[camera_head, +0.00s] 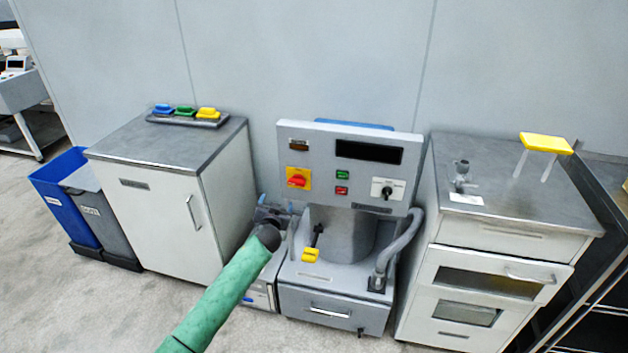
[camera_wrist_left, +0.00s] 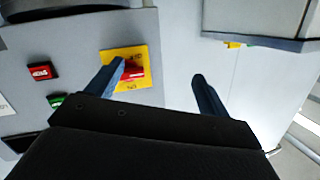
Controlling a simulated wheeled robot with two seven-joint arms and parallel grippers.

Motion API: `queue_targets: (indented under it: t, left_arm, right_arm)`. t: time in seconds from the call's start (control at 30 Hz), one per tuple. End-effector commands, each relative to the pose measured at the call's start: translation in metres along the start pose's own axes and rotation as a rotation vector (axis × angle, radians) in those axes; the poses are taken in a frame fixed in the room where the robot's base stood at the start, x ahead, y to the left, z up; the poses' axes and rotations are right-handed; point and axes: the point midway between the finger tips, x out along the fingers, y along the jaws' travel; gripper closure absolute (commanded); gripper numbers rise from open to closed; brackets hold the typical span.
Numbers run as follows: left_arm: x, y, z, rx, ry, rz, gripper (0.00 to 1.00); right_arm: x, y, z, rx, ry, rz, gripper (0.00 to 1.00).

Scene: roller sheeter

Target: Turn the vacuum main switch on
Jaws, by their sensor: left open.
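A red rotary knob on a yellow plate (camera_head: 298,179), which looks like the main switch, sits at the left of the grey control panel (camera_head: 278,142). My left gripper (camera_head: 272,212) is in front of the machine, below and left of the knob. I cannot tell whether that finger touches. My right gripper is out of view.
The panel also has a green button (camera_head: 342,174), a red button (camera_head: 341,190), a dark display (camera_head: 368,152) and a black selector (camera_head: 387,191). A grey hose (camera_head: 403,238) bends at the right. Cabinets stand on both sides.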

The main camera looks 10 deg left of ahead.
Motion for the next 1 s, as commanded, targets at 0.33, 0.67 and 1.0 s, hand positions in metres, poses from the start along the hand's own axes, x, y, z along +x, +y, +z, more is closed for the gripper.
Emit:
queue_targets:
  t: [0.33,0.67,1.0]
  left_arm:
    - [-0.003,0.029,-0.03,-0.243,0.197,0.184,0.2]
    - [0.016,0.032,-0.038,-0.293,0.193,0.189,0.2]
    - [0.06,0.039,-0.046,-0.292,0.191,0.187,0.2]
  right_arm:
    - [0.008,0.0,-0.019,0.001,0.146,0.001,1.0]
    - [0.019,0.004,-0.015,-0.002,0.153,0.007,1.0]
    - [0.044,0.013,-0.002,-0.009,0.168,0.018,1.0]
